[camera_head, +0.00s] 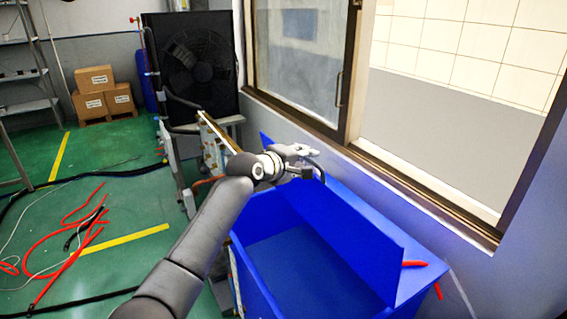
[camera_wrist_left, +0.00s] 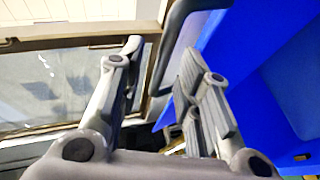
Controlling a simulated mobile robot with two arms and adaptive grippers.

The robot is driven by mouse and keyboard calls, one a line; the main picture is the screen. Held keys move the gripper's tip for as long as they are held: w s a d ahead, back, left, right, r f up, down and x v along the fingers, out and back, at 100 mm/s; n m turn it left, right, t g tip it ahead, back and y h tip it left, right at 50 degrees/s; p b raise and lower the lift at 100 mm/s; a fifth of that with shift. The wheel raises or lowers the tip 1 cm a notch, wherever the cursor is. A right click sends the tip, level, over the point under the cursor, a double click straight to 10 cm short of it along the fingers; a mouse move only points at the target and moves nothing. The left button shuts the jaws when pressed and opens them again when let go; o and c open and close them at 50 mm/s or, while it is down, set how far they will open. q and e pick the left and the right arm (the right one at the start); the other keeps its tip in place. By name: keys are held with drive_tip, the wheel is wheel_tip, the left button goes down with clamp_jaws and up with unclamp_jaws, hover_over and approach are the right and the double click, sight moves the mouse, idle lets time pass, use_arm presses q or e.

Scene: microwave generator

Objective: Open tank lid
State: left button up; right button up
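The blue tank (camera_head: 252,287) stands below the window with its inside open to view. Its blue lid (camera_head: 350,225) is raised and tilted, standing up along the window side of the opening. My left gripper (camera_head: 306,158) is over the upper far part of the lid. In the left wrist view its fingers (camera_wrist_left: 160,54) are spread apart. A dark curved handle (camera_wrist_left: 186,22) shows close to the right finger, and I see no grip on it. The blue lid and tank surfaces (camera_wrist_left: 225,60) fill the right of that view. My right gripper is not in view.
A window (camera_head: 347,60) with a dark frame and wall are close on the right. A black fan unit (camera_head: 195,65) stands behind. Red hose (camera_head: 75,245) and cables lie on the green floor at left. Cardboard boxes (camera_head: 98,95) are at the back left.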

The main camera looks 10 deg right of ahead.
use_arm(q)
drive_tip(key=v, duration=0.9)
drive_tip(key=shift+s+a+r, duration=0.15)
drive_tip(key=shift+a+r, duration=0.05)
